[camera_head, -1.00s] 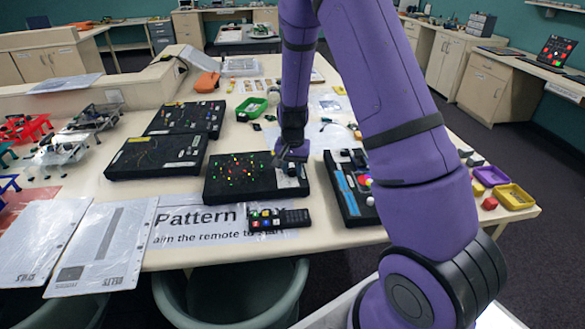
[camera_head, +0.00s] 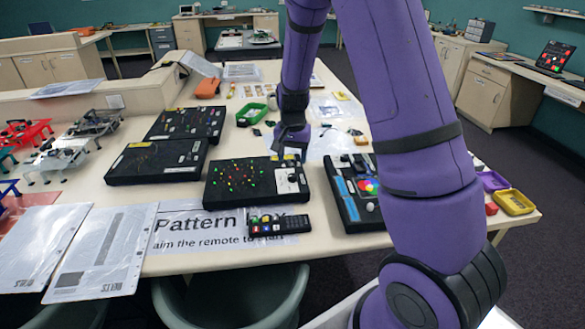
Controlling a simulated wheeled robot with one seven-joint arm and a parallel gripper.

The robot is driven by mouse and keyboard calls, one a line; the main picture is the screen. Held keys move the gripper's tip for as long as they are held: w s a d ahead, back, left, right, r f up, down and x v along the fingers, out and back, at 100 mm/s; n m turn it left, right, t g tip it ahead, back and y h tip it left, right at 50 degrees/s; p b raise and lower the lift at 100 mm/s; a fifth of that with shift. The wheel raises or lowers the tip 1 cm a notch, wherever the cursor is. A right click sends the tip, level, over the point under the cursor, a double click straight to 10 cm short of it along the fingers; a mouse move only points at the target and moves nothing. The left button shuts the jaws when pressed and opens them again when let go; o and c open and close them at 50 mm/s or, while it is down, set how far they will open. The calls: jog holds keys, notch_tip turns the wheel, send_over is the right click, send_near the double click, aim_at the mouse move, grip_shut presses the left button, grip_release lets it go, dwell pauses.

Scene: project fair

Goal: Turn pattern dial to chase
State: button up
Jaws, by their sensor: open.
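The black pattern box (camera_head: 215,190) lies on the table with red and green lights lit on its top. Its pattern dial (camera_head: 292,178) is a small knob on the light panel at the box's right end. The dial's pointer and labels are too small to read. My gripper (camera_head: 291,155) is open and empty, just behind and above the panel, apart from the dial. My purple arm comes down from the top to it.
A black remote (camera_head: 279,223) lies on the Pattern Box sign (camera_head: 185,240) in front. Another black box with a colour wheel (camera_head: 345,205) is close on the right. Two more black boxes (camera_head: 155,172) (camera_head: 184,124) stand left. A green tray (camera_head: 251,115) stands behind.

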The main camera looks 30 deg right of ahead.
aim_at(292, 176)
jog(key=shift+r, duration=2.1)
jog(key=s+a+r+n+t, duration=0.1)
jog(key=s+a+r+n, duration=0.1)
jog(key=s+r, duration=0.5)
jog(key=s+a+r+n+t, duration=0.1)
jog(key=s+a+r+n, duration=0.3)
jog(key=r, duration=0.6)
jog(key=s+a+r+n+t, duration=0.1)
jog(key=s+r, duration=0.2)
jog(key=s, duration=0.6)
jog(key=s+r+n+t, duration=0.1)
jog(key=s+r+t, duration=0.1)
jog(key=s, duration=0.7)
jog(key=shift+s+a+r+n, duration=0.3)
jog(key=shift+s+a+r, duration=0.1)
jog(key=shift+r, duration=0.35)
jog(key=shift+w, duration=0.1)
dwell(0.6)
